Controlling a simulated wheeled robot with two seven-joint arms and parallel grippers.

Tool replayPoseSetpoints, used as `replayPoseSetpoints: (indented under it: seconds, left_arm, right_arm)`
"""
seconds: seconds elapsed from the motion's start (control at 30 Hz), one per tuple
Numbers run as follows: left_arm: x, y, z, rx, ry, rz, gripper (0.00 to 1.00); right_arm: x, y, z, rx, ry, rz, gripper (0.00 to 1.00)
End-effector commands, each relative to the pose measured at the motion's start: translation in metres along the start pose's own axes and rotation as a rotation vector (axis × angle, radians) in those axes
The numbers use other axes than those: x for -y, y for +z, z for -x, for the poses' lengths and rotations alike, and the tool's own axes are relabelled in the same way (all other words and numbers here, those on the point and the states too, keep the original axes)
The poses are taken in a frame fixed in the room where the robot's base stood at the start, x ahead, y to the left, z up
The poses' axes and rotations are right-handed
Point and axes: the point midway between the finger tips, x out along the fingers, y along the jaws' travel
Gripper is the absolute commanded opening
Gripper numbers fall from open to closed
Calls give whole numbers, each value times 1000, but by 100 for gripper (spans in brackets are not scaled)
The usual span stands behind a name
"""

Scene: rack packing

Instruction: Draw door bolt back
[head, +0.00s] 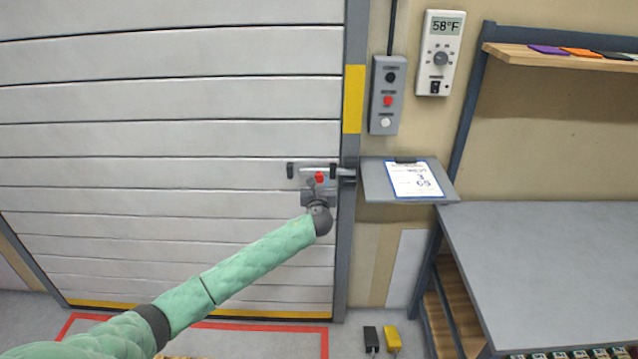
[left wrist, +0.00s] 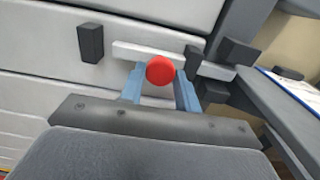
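The door bolt (head: 345,172) is a pale horizontal bar at the right edge of the white slatted door (head: 170,140). Its right end reaches the grey door frame. In the left wrist view the bar (left wrist: 130,51) runs between dark brackets, with a round red knob (left wrist: 160,70) standing out from it. My left gripper (head: 318,180) is at the bolt. Its two blue-grey fingers (left wrist: 160,85) stand on either side of the knob, with no clear gap showing. The knob also shows in the head view (head: 319,177). My right gripper is not in view.
A small grey shelf with a clipboard (head: 413,179) juts out just right of the bolt. A button box (head: 388,95) and thermostat (head: 439,52) hang above it. A grey workbench (head: 550,260) stands at right. Red floor lines (head: 270,328) mark the area before the door.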

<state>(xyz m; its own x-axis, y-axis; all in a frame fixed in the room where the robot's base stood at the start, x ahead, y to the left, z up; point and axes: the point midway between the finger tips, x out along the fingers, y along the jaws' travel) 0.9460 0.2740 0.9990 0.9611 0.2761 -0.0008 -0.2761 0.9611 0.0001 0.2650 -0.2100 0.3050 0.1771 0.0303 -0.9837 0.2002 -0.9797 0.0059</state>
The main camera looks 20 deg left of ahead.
Motion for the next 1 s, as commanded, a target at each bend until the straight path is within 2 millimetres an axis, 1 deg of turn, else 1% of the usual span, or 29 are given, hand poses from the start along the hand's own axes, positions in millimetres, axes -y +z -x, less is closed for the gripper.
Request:
replayPoseSetpoints:
  seconds: [0.03, 0.13, 0.17, 0.27, 0.3, 0.37, 0.43, 0.6, 0.7, 0.93, 0.97, 1.0]
  left_arm:
    - [0, 0, 0, 0, 0, 0, 21]
    - [0, 0, 0, 0, 0, 0, 1]
    - [0, 0, 0, 0, 0, 0, 0]
    - [-2, 0, 0, 0, 1, 0, 0]
    - [-5, 1, 0, 0, 1, -1, 0]
    - [-14, 1, 0, -1, 3, -2, 0]
    - [-27, 2, 0, 0, 4, -3, 0]
    - [-49, 1, 0, 0, 2, -1, 0]
    - [-53, 1, 0, 1, 1, 1, 0]
    - [-52, 1, 0, 1, 0, 1, 0]
    - [-52, 1, 0, 1, 0, 1, 34]
    - [-52, 1, 0, 1, 0, 1, 42]
  right_arm:
    - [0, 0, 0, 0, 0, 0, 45]
    - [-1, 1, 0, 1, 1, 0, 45]
    - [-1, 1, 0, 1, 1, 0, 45]
    - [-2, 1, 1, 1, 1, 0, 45]
    - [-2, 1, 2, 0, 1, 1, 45]
    - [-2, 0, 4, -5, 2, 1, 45]
    - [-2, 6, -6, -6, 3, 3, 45]
    - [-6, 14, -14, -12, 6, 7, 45]
    - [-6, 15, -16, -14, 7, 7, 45]
    - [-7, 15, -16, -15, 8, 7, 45]
    - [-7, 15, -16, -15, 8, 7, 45]
    - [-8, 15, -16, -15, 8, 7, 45]
